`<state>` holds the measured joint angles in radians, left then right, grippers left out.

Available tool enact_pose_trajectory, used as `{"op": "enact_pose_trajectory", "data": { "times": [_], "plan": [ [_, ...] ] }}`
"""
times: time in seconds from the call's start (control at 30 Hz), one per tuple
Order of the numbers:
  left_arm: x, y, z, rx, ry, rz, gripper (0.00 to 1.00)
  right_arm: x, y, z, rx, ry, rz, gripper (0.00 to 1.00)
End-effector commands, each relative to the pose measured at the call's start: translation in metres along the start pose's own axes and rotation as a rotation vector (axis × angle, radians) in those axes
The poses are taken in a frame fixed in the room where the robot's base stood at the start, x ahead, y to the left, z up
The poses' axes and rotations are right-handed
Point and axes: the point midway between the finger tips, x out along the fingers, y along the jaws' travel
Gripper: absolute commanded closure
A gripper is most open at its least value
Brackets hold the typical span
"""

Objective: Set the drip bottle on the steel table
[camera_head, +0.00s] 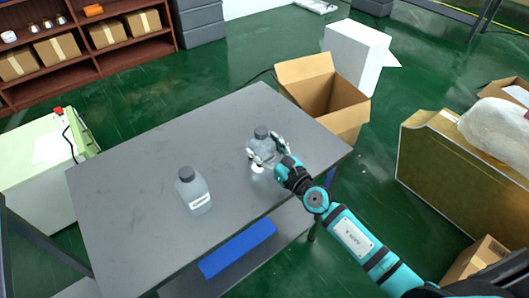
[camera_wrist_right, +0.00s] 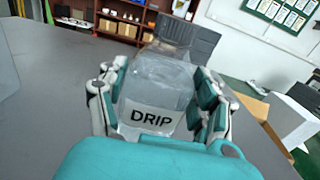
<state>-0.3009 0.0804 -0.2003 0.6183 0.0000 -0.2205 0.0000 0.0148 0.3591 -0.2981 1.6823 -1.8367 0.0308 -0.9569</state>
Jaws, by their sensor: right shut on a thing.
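The drip bottle (camera_wrist_right: 157,90) is clear with a dark grey cap and a white label reading DRIP. My right gripper (camera_wrist_right: 160,100) is shut on it, with fingers on both sides of its body. In the head view the drip bottle (camera_head: 262,143) is upright over the right part of the grey steel table (camera_head: 140,170). I cannot tell whether its base touches the tabletop. A second similar bottle (camera_head: 193,190) with a grey cap and white label stands nearer the front of the table. My left gripper is not in view.
An open cardboard box (camera_head: 345,120) and a white box (camera_head: 357,52) stand beyond the table's right edge. A blue item (camera_head: 238,248) lies on the lower shelf. Much of the tabletop's left and back is clear. A green-white machine (camera_head: 40,165) stands at left.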

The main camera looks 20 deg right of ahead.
Motion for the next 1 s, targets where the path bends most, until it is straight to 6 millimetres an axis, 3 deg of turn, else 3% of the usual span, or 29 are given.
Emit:
{"op": "enact_pose_trajectory", "data": {
  "times": [0.33, 0.37, 0.53, 0.87, 1.0],
  "plan": [
    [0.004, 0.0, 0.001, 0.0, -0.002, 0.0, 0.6, 0.001, 0.0, -0.001, 0.0, -0.006, -0.001, 0.91],
    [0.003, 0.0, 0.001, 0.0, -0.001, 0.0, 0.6, 0.0, 0.0, -0.002, 0.0, -0.002, 0.0, 0.31],
    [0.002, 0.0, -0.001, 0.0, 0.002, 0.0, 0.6, 0.0, 0.0, -0.001, 0.0, -0.002, 0.0, 0.09],
    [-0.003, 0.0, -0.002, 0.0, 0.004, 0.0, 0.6, 0.0, 0.0, 0.003, 0.0, -0.002, 0.0, 0.09],
    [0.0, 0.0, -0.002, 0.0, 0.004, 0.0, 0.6, -0.018, 0.0, 0.0, -0.002, 0.001, 0.0, 0.09]
  ]
}}
